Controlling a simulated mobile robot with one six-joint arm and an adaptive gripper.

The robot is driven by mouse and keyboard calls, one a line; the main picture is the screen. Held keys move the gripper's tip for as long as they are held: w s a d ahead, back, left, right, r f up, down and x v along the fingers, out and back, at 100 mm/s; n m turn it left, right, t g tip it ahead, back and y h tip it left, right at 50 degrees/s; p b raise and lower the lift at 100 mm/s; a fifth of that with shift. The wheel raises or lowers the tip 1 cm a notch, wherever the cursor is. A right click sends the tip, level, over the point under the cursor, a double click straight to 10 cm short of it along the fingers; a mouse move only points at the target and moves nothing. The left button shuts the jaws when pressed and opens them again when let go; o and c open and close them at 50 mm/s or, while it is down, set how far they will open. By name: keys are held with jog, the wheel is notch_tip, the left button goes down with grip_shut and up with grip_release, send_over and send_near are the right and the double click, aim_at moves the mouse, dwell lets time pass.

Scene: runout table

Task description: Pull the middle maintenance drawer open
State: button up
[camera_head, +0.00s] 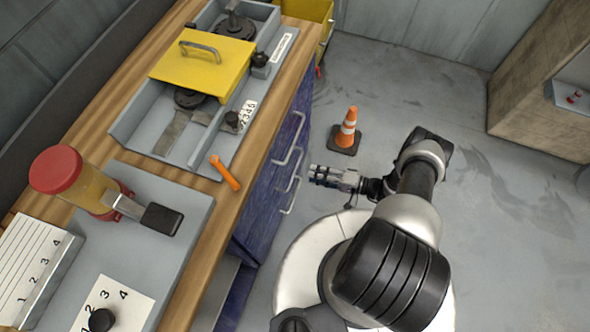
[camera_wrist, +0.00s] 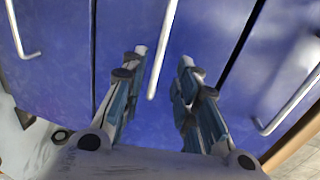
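The blue cabinet under the wooden counter has three drawer fronts with light bar handles. The middle drawer (camera_wrist: 200,40) looks flush with its neighbours. Its handle (camera_wrist: 163,48) appears in the wrist view between my two fingers, and in the head view as the middle handle (camera_head: 296,184). My gripper (camera_head: 314,174) points left at the cabinet. In the wrist view my gripper (camera_wrist: 163,58) is open, with its fingers on either side of the handle's line of sight and nothing gripped. In the head view the fingertips seem just short of the handle.
The neighbouring handles (camera_wrist: 27,53) (camera_wrist: 285,106) lie on both sides. A traffic cone (camera_head: 347,130) stands on the floor behind my gripper.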

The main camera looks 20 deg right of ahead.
aim_at(295, 169)
jog(key=b+x, duration=0.1)
jog(key=x, duration=0.7)
jog(key=shift+w+a, duration=0.2)
jog(key=shift+a, duration=0.15)
jog(key=shift+c, duration=0.5)
grip_shut()
